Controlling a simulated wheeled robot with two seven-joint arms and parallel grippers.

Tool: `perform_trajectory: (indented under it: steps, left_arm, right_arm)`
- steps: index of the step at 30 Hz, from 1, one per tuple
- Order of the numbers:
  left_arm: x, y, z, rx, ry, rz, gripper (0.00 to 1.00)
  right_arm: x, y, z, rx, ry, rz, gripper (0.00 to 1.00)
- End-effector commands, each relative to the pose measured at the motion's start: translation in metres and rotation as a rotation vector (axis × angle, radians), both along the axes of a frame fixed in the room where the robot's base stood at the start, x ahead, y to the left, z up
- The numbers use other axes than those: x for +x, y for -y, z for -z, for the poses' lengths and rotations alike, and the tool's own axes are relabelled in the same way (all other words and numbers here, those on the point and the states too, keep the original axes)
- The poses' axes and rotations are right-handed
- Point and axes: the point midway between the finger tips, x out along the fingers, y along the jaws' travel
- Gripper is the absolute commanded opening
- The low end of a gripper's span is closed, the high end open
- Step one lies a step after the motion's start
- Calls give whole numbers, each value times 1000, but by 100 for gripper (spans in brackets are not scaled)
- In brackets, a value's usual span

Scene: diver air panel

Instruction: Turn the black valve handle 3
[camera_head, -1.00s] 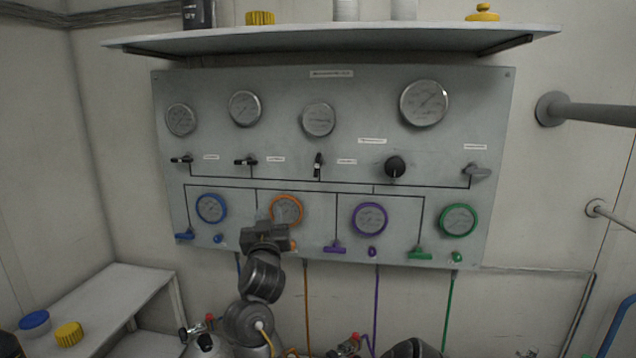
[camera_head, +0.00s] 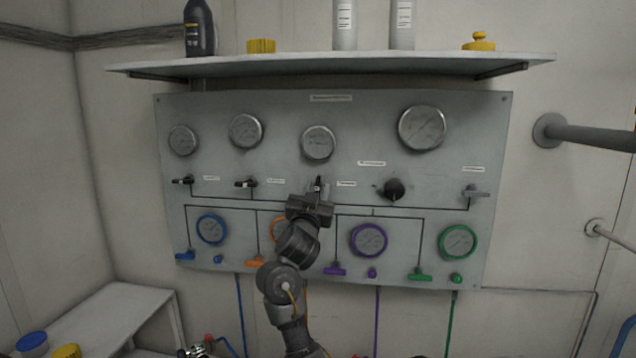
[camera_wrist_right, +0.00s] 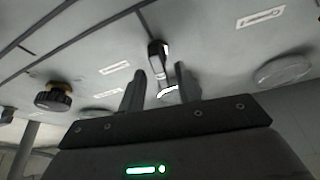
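The third black valve handle (camera_head: 318,184) from the left is on the grey panel (camera_head: 420,180), below the third gauge. My right gripper (camera_head: 312,200) is in front of it and hides its lower part. In the right wrist view the handle (camera_wrist_right: 156,50) points towards the gripper. Its light-edged lower end lies between the two fingers of my right gripper (camera_wrist_right: 160,76). The fingers are apart, with a visible gap to the handle; I cannot tell whether either touches it. My left gripper is not in view.
Two more black handles, one (camera_head: 182,181) and another (camera_head: 246,183), are to the left. Coloured gauges and small handles line the panel below. A shelf (camera_head: 330,66) juts out above the panel.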

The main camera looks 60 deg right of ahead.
Motion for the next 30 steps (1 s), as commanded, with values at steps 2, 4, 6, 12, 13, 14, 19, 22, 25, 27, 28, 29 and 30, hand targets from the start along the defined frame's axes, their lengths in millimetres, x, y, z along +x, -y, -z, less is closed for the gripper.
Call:
perform_trajectory:
  steps: [2,4,6,12,13,14,19,22,25,27,28,29,30]
  left_arm:
    - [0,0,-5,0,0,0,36]
    - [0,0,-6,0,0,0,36]
    - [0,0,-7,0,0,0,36]
    - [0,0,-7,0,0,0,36]
    - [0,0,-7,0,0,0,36]
    - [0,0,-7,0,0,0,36]
    - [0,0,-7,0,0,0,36]
    - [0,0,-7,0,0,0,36]
    - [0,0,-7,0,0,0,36]
    - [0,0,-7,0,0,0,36]
    - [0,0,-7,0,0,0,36]
    - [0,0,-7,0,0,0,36]
    - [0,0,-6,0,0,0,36]
  right_arm:
    - [2,9,-6,-2,-4,1,33]
    - [4,15,-7,-1,-3,1,33]
    - [4,19,-8,-1,-3,1,33]
    - [5,21,-8,0,0,-1,33]
    - [5,21,-8,0,0,-1,33]
    - [5,21,-8,0,0,-1,33]
    - [5,21,-8,0,0,-1,20]
    - [5,21,-8,0,0,-1,7]
    - [5,21,-8,0,0,-1,0]
    - [5,21,-8,0,0,-1,0]
    - [5,21,-8,0,0,-1,0]
    - [5,21,-8,0,1,0,0]
    - [5,21,-8,1,3,0,0]
